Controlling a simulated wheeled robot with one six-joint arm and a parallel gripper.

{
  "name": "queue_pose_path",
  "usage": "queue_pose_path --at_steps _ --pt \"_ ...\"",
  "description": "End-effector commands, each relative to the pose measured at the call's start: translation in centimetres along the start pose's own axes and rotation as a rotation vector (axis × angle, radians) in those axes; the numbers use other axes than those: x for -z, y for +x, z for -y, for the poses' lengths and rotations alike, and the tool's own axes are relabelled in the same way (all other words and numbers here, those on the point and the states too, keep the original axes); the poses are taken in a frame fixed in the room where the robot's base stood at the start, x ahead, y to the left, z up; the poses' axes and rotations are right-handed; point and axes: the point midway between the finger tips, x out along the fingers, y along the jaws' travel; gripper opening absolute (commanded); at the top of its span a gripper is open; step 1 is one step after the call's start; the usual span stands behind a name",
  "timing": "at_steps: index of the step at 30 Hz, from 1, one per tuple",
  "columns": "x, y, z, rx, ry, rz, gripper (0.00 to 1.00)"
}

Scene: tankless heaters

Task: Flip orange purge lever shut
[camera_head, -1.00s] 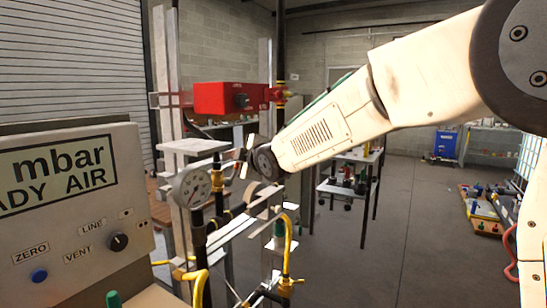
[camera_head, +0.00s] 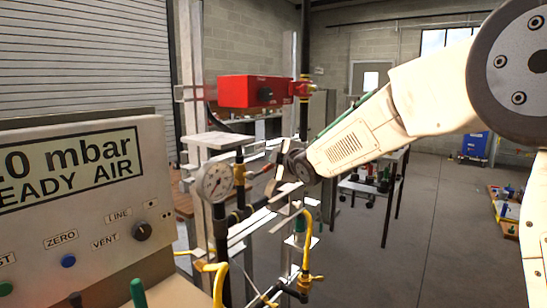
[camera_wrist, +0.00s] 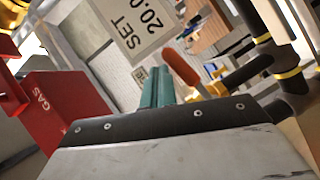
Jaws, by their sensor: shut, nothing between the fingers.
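The orange purge lever (camera_wrist: 186,72) shows in the wrist view as a rounded orange handle. It slants down to a yellow fitting (camera_wrist: 217,88) at its lower right. My gripper (camera_wrist: 157,84) shows there as two teal fingers, shut together and empty, just left of the lever. I cannot tell whether they touch it. In the head view my arm reaches in from the right to the pipe rig. My fingers and the lever are hard to make out there among the metal bars.
A pressure gauge (camera_head: 215,182) stands on the pipework left of my wrist. A red gas box (camera_head: 255,91) sits above; it also shows in the wrist view (camera_wrist: 60,108). A control panel (camera_head: 85,205) fills the left. Open floor (camera_head: 420,240) lies to the right.

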Motion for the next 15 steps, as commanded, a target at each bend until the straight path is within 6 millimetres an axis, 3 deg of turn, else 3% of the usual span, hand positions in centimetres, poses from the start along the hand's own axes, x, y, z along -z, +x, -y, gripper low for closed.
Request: queue_pose_path --at_steps 15 --pt "-0.86 0.45 0.79 0.000 0.001 0.001 0.00"
